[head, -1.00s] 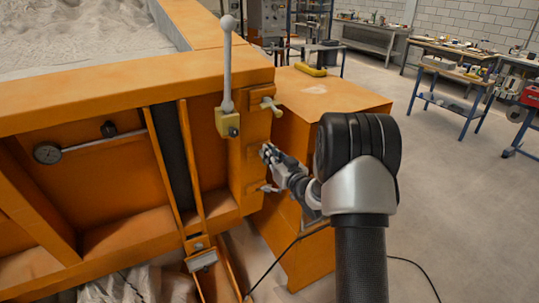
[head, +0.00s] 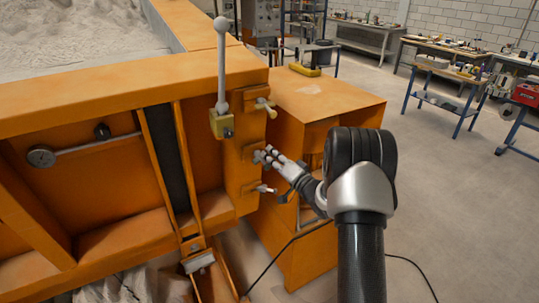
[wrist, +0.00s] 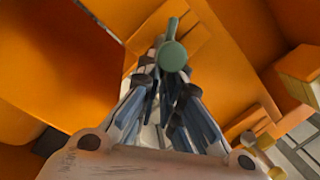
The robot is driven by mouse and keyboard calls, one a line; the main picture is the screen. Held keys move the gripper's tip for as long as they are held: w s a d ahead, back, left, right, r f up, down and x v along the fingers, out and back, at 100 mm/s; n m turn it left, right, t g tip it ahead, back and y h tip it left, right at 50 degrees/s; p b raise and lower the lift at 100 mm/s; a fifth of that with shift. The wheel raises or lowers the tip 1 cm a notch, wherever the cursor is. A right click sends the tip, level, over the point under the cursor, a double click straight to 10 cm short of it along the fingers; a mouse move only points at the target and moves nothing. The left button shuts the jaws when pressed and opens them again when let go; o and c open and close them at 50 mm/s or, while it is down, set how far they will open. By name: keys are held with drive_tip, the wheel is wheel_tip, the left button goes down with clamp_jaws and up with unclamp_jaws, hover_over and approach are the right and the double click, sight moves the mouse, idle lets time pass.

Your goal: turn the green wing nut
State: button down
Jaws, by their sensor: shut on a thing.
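The green wing nut (wrist: 173,54) shows in the wrist view as a grey-green round end with a wing, between the fingertips of my gripper (wrist: 163,78). The fingers are closed on it. In the head view my gripper (head: 268,158) is at the orange end post, at the middle of three fittings in a column. The nut (head: 258,157) is small there and partly covered by the fingers, and its colour is hard to tell.
A pale yellowish wing nut (head: 264,106) is above my gripper and a light grey one (head: 265,189) below. A ball-topped lever (head: 222,70) stands on a brass-coloured block at upper left. An orange cabinet (head: 330,95) is close behind my wrist. Open floor lies to the right.

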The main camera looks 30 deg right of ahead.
drive_tip(key=m, duration=0.1)
drive_tip(key=f+m, duration=0.1)
drive_tip(key=m, duration=0.2)
drive_tip(key=shift+w+d+f+t+y, duration=0.15)
drive_tip(key=shift+d+t+y, duration=0.15)
drive_tip(key=shift+y, duration=0.1)
drive_tip(key=shift+m, duration=0.4)
drive_tip(key=c, duration=1.8)
unclamp_jaws()
drive_tip(key=shift+o, duration=0.2)
drive_tip(key=v, duration=1.2)
